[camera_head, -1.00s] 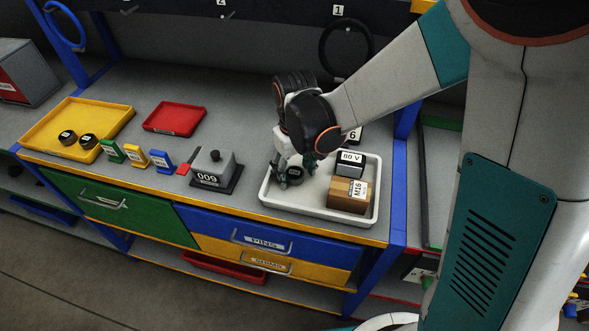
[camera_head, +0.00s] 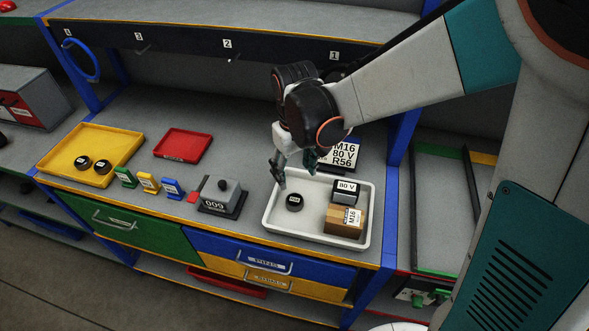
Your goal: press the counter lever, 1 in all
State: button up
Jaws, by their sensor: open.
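The counter (camera_head: 228,200) is a grey box on a dark base, with a black knob on top and a front display that appears to read 009. Its red lever (camera_head: 192,197) sticks out at the left side. My gripper (camera_head: 296,178) is open and empty, pointing down over the rear left part of the white tray (camera_head: 268,222). It is to the right of the counter and apart from it. No contact with the lever is visible.
The white tray holds a black disc (camera_head: 294,202), a box marked 80 V (camera_head: 346,191) and a brown M16 box (camera_head: 342,220). A sign (camera_head: 343,154) stands behind. Small green, yellow and blue stands (camera_head: 148,182) are left of the lever. A yellow tray (camera_head: 55,167) and red tray (camera_head: 183,145) lie farther left.

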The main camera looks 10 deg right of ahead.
aim_at(194, 196)
jog(key=u, duration=1.25)
